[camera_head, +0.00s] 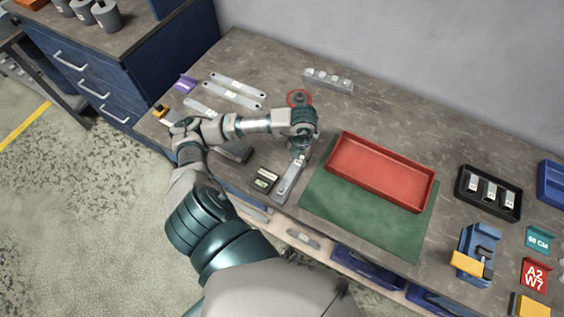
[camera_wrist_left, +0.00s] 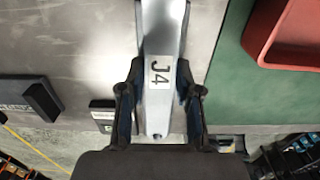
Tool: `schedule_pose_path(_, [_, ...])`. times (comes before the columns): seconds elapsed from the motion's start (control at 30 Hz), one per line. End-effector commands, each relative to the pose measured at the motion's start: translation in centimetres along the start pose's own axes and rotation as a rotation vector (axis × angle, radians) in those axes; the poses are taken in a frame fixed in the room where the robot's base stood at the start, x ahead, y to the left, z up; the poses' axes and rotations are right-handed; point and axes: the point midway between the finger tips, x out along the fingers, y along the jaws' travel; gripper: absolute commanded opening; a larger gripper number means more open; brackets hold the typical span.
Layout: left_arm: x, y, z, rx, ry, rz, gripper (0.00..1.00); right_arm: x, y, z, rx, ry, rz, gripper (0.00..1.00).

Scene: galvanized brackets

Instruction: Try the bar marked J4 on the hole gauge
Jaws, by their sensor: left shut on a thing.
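The bar marked J4 (camera_wrist_left: 158,75) is a pale galvanized strip with a white label, lying between the two dark fingers of my left gripper (camera_wrist_left: 158,108) in the left wrist view. In the head view, my left gripper (camera_head: 300,152) is shut on this bar (camera_head: 288,184), just left of the green mat. I cannot tell if the bar touches the table. No gauge is clearly labelled; a grey block with several raised parts (camera_head: 328,80) lies at the back of the table. My right gripper is not in view.
A red tray (camera_head: 382,207) sits on the green mat (camera_head: 330,212). Several bars (camera_head: 238,90) lie at the back left. A small black block (camera_head: 265,179) is close left of the held bar. A black holder (camera_head: 511,213) and a blue-yellow clamp (camera_head: 470,265) stand right.

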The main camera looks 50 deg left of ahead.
Motion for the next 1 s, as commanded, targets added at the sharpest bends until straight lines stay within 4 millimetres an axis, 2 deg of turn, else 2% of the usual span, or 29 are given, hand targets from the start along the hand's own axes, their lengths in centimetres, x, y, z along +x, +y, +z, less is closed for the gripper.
schedule_pose_path(0.97, [-0.04, -0.01, 0.02, 0.000, -0.001, -0.001, 0.00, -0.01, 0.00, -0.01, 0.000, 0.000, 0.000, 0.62])
schedule_pose_path(1.0, [-0.04, -0.01, 0.02, 0.000, -0.001, -0.001, 0.35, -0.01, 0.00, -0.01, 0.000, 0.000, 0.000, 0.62])
